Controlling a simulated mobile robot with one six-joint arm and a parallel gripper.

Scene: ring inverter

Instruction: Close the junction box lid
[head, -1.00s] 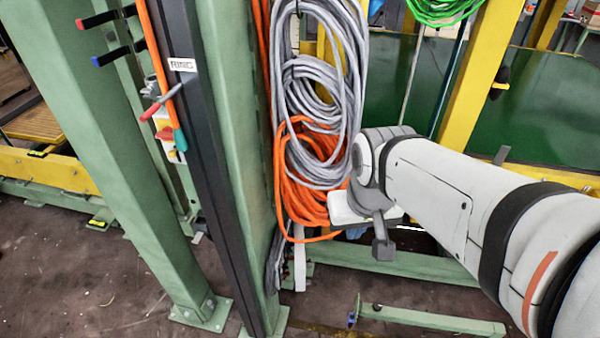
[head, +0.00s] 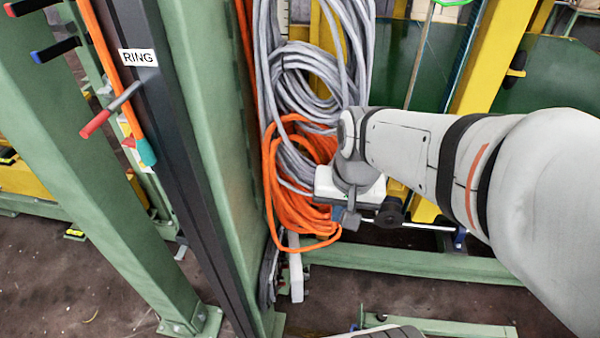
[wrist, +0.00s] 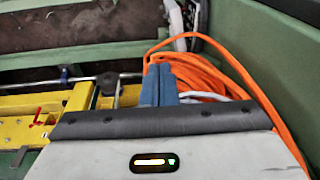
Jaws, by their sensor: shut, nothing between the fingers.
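I cannot make out the junction box or its lid in either view. My gripper (wrist: 159,84) shows in the wrist view as two blue fingers pressed together with nothing between them. They point toward the orange cable (wrist: 212,76), but I cannot tell whether they touch it. In the head view my gripper (head: 346,218) hangs low at the end of my arm, in front of the lower right of the orange cable coil (head: 270,165).
Grey cable coils (head: 305,75) hang beside a green post (head: 213,120). A dark rail with a RING sign (head: 138,57) and a red-tipped lever (head: 108,112) stand left. A yellow post (head: 485,60) rises behind my arm. A green floor beam (head: 400,262) runs low.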

